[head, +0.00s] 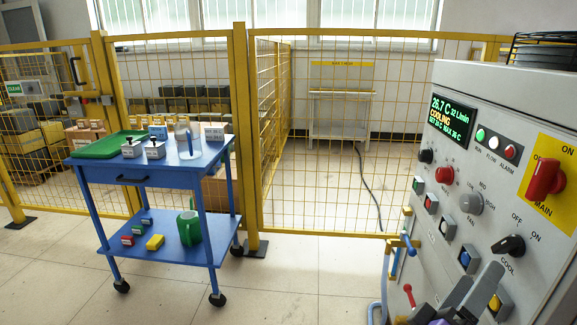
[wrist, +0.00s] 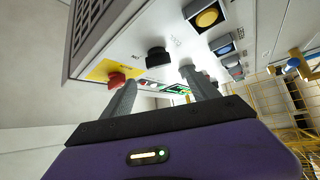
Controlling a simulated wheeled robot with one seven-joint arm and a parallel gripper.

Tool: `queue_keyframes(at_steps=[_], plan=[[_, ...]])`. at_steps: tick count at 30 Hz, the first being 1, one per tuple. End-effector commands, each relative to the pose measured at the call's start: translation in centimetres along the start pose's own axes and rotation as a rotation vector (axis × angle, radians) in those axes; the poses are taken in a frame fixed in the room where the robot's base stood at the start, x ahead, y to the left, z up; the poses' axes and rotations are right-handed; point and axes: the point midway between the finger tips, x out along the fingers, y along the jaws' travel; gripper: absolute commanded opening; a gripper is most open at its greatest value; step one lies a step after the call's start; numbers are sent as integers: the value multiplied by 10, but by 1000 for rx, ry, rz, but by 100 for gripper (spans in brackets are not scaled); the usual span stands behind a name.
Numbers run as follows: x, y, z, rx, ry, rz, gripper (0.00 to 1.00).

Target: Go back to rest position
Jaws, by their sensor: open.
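My gripper (head: 468,293) is at the bottom right of the head view, in front of the lower part of the grey control cabinet (head: 480,110). Its two grey fingers are apart with nothing between them. In the wrist view my gripper (wrist: 160,98) also shows open and empty, facing the panel. Beyond the fingers are the black COOL knob (wrist: 158,57) and the red main switch (wrist: 116,80) on its yellow plate. In the head view the COOL knob (head: 509,245) and red main switch (head: 545,178) are on the panel. The display (head: 450,121) reads 26.7 C and COOLING.
A blue trolley (head: 165,175) with a green tray (head: 103,146) and small boxes stands at the left. Yellow mesh fencing (head: 330,150) runs behind it. Pale floor (head: 300,280) is clear between trolley and cabinet. Colored handles (head: 410,293) stick out at the cabinet's lower left.

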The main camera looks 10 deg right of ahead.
Motion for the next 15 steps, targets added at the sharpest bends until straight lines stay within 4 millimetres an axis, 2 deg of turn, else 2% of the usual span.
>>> queue_keyframes(at_steps=[5, 8, 12, 15], plan=[[-2, -23, -36, 90, 149, -132, 69], [-22, -50, -48, 168, 260, -276, 69], [-72, -83, -48, 302, 404, -501, 69], [-116, -96, -39, 421, 484, -663, 69]])
